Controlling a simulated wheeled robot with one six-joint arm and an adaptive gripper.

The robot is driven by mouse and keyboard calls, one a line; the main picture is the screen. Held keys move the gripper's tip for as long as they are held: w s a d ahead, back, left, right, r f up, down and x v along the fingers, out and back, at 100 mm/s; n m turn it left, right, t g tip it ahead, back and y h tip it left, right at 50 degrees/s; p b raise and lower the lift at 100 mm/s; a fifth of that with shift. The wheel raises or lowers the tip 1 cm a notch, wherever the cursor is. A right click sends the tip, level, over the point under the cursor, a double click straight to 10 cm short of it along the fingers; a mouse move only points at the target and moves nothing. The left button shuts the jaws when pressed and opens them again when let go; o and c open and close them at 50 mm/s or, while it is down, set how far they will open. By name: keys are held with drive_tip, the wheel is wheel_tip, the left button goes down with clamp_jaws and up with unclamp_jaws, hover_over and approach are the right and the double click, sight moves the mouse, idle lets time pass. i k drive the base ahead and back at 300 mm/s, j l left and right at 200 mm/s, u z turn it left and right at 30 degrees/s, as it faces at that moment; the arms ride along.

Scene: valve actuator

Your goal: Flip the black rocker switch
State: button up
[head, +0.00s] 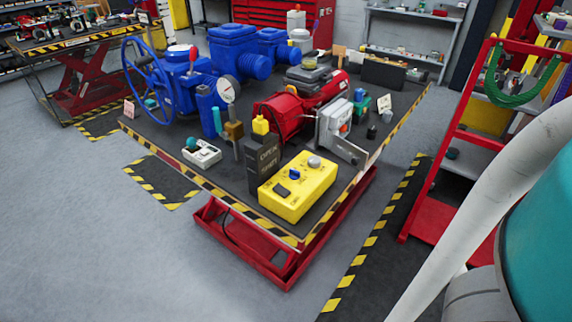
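A yellow control box (312,193) sits at the near corner of the black table in the head view. A small black rocker switch (282,190) is on its top face, toward the left end. Which way the rocker is tipped is too small to tell. A blue knob (294,174) and a round grey button (314,162) are on the same face, up and right of the switch. My gripper is not in view. Only pale and teal parts, likely my own arm, show at the right edge, apart from the box.
A dark upright block (263,164) stands just behind and left of the box. A white switch box (202,153), a gauge (228,90), a red actuator (285,112) and blue valves share the table. A red ladder-like frame (450,150) stands right. Floor in front is clear.

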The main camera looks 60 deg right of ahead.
sight(278, 188)
drive_tip(key=z, duration=1.05)
